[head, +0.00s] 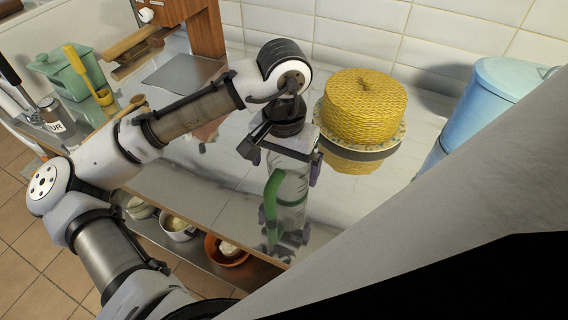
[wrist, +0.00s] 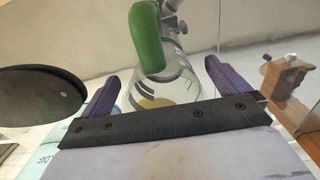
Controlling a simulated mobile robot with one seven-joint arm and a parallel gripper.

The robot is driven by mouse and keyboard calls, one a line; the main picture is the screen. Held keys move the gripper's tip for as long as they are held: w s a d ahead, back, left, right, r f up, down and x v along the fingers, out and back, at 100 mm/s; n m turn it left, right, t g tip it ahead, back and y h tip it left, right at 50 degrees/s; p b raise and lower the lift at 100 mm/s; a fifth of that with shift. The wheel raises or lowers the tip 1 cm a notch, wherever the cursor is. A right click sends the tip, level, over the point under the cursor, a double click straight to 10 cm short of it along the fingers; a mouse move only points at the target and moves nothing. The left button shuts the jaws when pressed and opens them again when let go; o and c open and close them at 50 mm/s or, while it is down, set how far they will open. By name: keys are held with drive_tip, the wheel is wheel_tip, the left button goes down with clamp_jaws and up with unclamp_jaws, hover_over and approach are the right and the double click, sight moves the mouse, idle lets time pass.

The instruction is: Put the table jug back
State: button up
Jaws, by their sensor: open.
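The table jug is clear glass with a green handle (head: 273,190). In the head view it is below my gripper (head: 285,164), over the pale, shiny counter (head: 225,175), and partly hidden by the gripper. In the wrist view the jug (wrist: 178,88) shows between and beyond the purple fingertips of my gripper (wrist: 162,84), with its green handle (wrist: 147,38) toward the camera. The fingers are open, one on each side of the glass. I cannot tell whether either touches it.
A yellow woven block (head: 362,100) on a round stand (head: 385,150) is close on the gripper's right. A blue canister (head: 485,105) stands further right. A wooden device (head: 207,28) and a green box (head: 70,78) are at the back left. Bowls and an orange pot (head: 215,252) sit on a lower shelf.

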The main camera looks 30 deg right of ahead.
wheel_tip(320, 180, up, 12)
drive_tip(key=shift+f+b, duration=0.2)
drive_tip(key=shift+b, duration=0.15)
drive_tip(key=shift+d, duration=0.1)
